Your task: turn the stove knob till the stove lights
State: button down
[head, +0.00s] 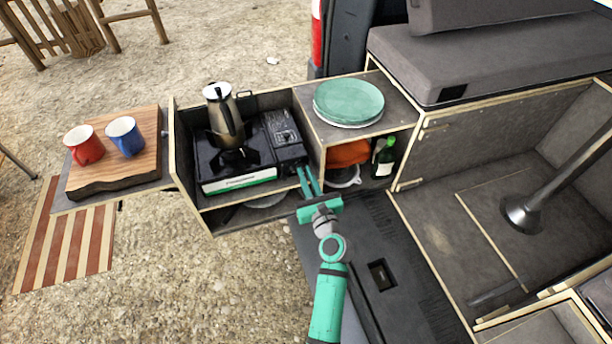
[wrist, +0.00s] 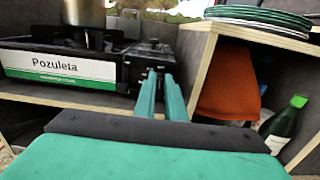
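The camping stove (head: 240,180) sits in the open box, with a black top and a white and green front panel. In the wrist view its panel (wrist: 60,68) reads "Pozuleta". A metal coffee pot (head: 225,112) stands on its burner; I see no flame. My gripper (head: 308,178) points at the right end of the stove's front, and its fingertips (wrist: 160,82) are at or just before that end in the wrist view. The fingers are a narrow gap apart. The knob cannot be made out; the fingers cover that spot, so I cannot tell whether they hold it.
Green plates (head: 348,101) lie on the shelf right of the stove. Below them are an orange cloth (head: 347,153) and a green bottle (head: 384,158). Red (head: 84,146) and blue (head: 126,137) mugs stand on a wooden board (head: 100,180) at left. Wooden box walls flank the stove.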

aim_at(295, 170)
jog(key=shift+n, duration=0.3)
jog(key=n, duration=0.5)
jog(key=a+f+n, duration=0.1)
jog(key=n, duration=0.5)
jog(key=a+f+n, duration=0.1)
jog(key=n, duration=0.5)
jog(key=shift+s, duration=0.3)
jog(key=n, duration=0.4)
jog(key=f+n, duration=0.1)
jog(key=n, duration=0.1)
jog(key=shift+d+n, duration=0.15)
jog(key=shift+n, duration=0.15)
jog(key=c, duration=1.8)
grip_release()
jog(key=shift+r, duration=0.1)
